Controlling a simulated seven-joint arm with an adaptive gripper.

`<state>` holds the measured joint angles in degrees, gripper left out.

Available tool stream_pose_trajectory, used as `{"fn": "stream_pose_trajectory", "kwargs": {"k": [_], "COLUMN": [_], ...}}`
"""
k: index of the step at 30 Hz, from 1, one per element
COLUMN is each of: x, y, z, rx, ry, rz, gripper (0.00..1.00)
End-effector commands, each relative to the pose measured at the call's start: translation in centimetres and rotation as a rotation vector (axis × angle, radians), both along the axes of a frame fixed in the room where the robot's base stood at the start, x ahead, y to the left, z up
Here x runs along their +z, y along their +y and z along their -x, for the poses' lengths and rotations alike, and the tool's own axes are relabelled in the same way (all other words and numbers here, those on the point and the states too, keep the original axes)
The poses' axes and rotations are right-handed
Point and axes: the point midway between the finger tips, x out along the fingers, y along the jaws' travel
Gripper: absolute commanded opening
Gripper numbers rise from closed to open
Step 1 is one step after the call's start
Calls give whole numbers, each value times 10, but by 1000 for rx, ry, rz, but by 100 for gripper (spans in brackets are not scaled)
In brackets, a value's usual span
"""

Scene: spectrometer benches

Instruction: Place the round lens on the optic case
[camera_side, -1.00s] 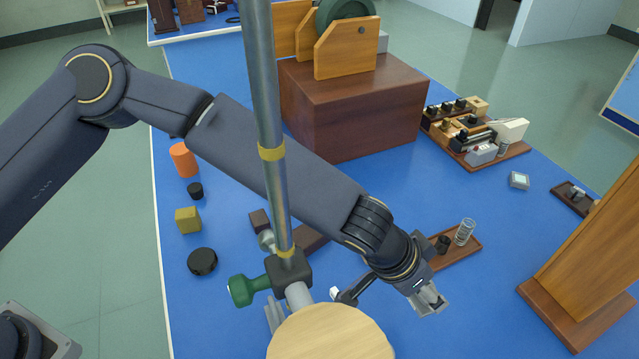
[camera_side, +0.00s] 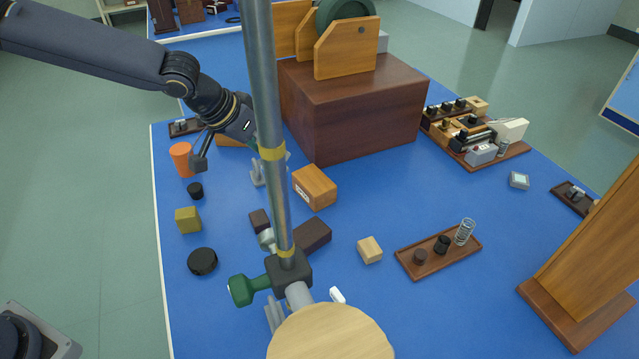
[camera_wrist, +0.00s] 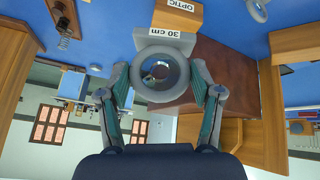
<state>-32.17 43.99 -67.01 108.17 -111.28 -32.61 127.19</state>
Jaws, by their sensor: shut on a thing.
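The round lens (camera_wrist: 160,73) sits in a grey ring mount with a "30 cm" plate. My gripper (camera_wrist: 162,84) is shut on this mount, one finger on each side. In the side view the gripper end lies partly behind the metal pole, and a grey part of the lens mount (camera_side: 257,172) shows just left of the pole. The optic case (camera_side: 315,187) is a wooden box with a white label, on the blue table right of the pole. Its "OPTIC" label shows at the top of the wrist view (camera_wrist: 181,7). The held lens is left of the case, apart from it.
A large brown box (camera_side: 350,115) stands behind the optic case. A dark brown block (camera_side: 312,237) and a small wooden block (camera_side: 370,250) lie in front. The metal pole (camera_side: 278,200) crosses the side view. A tray (camera_side: 410,264) with small parts lies right.

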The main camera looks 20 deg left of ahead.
Motion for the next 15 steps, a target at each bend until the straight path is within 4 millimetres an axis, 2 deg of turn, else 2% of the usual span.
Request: {"fn": "stream_pose_trajectory", "kwargs": {"k": [10,15], "x": [-41,-75], "y": [-25,-31], "z": [-84,-110], "rx": [4,2], "ry": [3,3], "rz": [3,1], "gripper": [24,24]}}
